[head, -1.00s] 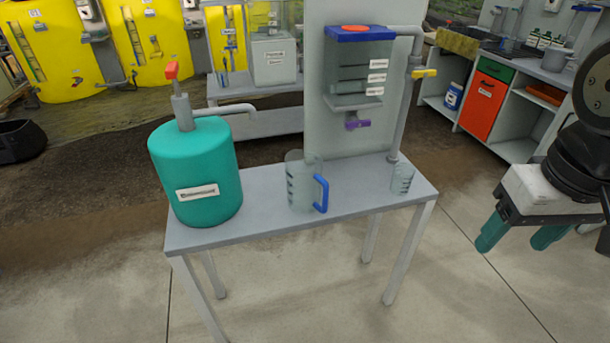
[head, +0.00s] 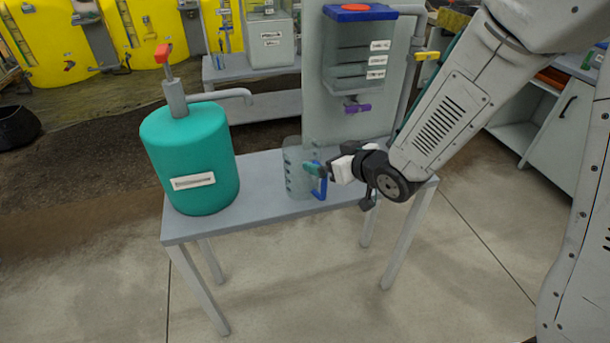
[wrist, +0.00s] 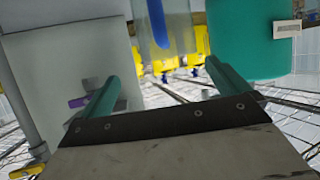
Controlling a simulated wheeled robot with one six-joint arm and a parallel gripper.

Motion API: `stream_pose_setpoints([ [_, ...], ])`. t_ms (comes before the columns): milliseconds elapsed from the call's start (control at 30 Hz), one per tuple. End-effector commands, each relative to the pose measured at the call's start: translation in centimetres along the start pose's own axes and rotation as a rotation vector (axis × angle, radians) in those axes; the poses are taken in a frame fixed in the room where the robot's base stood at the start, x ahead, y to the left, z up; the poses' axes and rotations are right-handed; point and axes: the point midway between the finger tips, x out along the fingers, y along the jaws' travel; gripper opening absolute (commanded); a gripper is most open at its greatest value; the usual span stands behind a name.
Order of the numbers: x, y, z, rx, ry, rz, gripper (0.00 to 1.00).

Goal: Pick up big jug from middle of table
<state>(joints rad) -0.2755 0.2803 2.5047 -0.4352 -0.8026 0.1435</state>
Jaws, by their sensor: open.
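The big jug (head: 297,180) is clear with dark marks and a blue handle (head: 323,186). It stands upright in the middle of the grey table (head: 245,221). My gripper (head: 314,169) has come in from the right, its green fingers at the handle and covering its upper part. In the wrist view, which looks upside down, the jug (wrist: 179,30) and its blue handle (wrist: 157,20) show at the top, between the lines of the open fingers (wrist: 163,72). Whether the fingers touch the handle cannot be told.
A teal drum (head: 190,160) with a pump spout stands on the table's left. A panel (head: 316,110) behind the jug carries a blue-topped tank (head: 358,60) with a purple tap (head: 357,107).

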Motion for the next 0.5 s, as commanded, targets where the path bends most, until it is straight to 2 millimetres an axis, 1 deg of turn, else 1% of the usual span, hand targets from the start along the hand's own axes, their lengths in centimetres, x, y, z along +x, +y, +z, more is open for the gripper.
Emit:
stream_pose_setpoints([
  [33,0.4,-0.6,0.2,0.001,0.017,-0.019,1.00],
  [133,1.2,-1.1,0.2,0.002,0.040,-0.038,1.00],
  [367,3.7,-1.2,0.1,0.003,0.045,-0.040,1.00],
  [500,5.7,-1.2,-0.2,0.002,0.044,-0.041,1.00],
])
